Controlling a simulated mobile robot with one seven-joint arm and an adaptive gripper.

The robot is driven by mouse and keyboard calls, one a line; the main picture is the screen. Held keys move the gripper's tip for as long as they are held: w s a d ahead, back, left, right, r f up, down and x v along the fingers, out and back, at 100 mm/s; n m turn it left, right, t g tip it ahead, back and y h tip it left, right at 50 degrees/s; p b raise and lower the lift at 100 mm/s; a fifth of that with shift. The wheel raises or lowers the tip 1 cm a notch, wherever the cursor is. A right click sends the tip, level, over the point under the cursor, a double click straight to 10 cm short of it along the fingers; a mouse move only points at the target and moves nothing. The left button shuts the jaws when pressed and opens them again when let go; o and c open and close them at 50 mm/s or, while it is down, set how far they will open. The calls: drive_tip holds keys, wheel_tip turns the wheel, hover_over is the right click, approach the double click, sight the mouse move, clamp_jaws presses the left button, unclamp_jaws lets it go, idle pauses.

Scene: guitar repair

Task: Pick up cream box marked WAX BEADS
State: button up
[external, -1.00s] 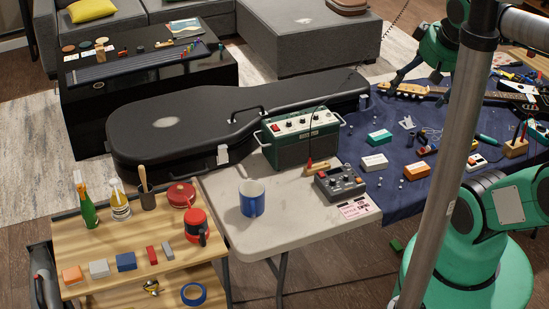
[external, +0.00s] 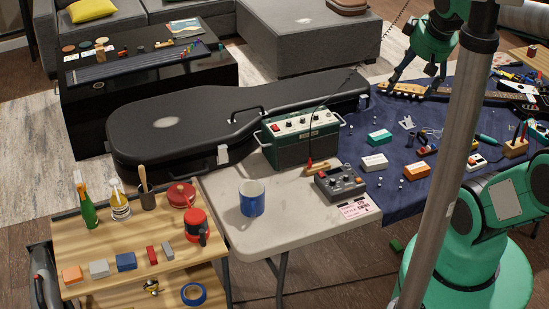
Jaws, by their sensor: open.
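A small cream-white box (external: 375,163) lies on the blue cloth, left of centre on it; its label is too small to read. My gripper (external: 412,84) is at the top right, above the far part of the cloth by the guitar's headstock. Its dark fingers point downward and are spread apart, with nothing visible between them. It is up and to the right of the cream box, clear of it. The grey pole hides part of my arm.
A green-and-white box (external: 380,137) lies just behind the cream box, and an orange-and-white box (external: 417,170) to its right. The guitar (external: 455,94) lies along the far side. A grey pedal (external: 340,184) and green amplifier (external: 300,137) stand to the left.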

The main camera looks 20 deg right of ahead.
drive_tip(key=w+d+f+n+g, duration=0.1)
drive_tip(key=w+f+n, duration=0.1)
drive_tip(key=w, duration=0.3)
drive_tip(key=w+d+f+n, duration=0.2)
drive_tip(key=w, duration=0.3)
drive_tip(key=n+g+b, duration=0.3)
drive_tip(key=n+g, duration=0.1)
drive_tip(key=n, duration=0.7)
hover_over(374, 157)
wheel_tip(374, 157, down, 34)
drive_tip(key=shift+s+f, duration=0.1)
drive_tip(key=shift+f, duration=0.1)
drive_tip(key=shift+f+b, duration=0.9)
drive_tip(key=shift+f, duration=3.4)
